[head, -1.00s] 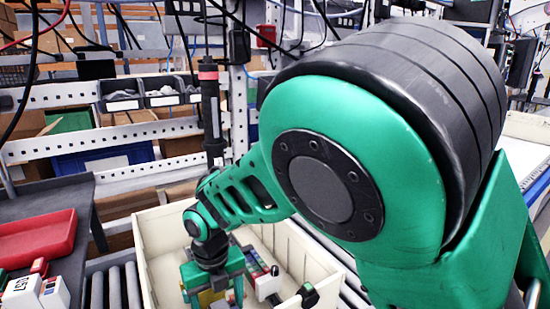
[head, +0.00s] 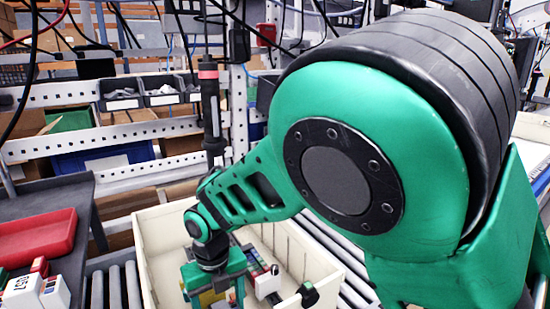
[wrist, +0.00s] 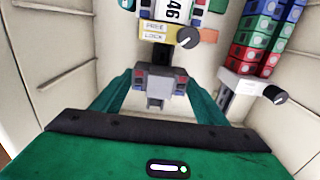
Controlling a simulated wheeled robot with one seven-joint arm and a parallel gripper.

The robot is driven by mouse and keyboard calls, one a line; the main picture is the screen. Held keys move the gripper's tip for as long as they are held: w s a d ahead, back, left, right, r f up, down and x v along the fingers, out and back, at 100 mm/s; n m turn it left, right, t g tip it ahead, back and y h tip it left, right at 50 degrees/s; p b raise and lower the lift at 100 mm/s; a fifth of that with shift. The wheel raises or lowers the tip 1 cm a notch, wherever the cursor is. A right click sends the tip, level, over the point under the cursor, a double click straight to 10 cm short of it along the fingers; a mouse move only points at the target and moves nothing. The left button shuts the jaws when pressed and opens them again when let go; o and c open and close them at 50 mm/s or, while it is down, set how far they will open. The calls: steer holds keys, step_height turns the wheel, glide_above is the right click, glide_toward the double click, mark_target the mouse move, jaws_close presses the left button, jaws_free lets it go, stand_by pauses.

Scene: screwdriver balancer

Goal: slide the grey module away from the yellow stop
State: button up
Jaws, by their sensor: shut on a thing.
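The grey module (wrist: 157,85) is a blocky piece with a stepped front, in the middle of the wrist view. My gripper (wrist: 158,78) has its two green fingers on either side of it and is shut on it. In the head view, my gripper (head: 214,280) reaches down into the cream bin. A yellow patch (head: 209,297) shows there beside the green fingers, perhaps the yellow stop; its contact with the module is hidden. Beyond the module, the wrist view shows a FREE/LOCK label (wrist: 155,31) and a dark knob (wrist: 187,38) on an orange strip.
The cream bin (head: 150,265) has walls close around my gripper. Stacked red, green and blue blocks (wrist: 258,40) stand to the right, with another dark knob (wrist: 274,94) near them. A red tray (head: 38,238) lies outside, on the left.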

steer(key=shift+s+d, duration=0.55)
stand_by(2.2)
steer(key=o, duration=1.2)
steer(key=shift+c, duration=0.2)
steer(key=shift+a, duration=0.1)
steer(key=shift+r, duration=0.15)
steer(key=shift+r, duration=0.85)
step_height(320, 180, up, 12)
steer(key=shift+w+a, duration=0.3)
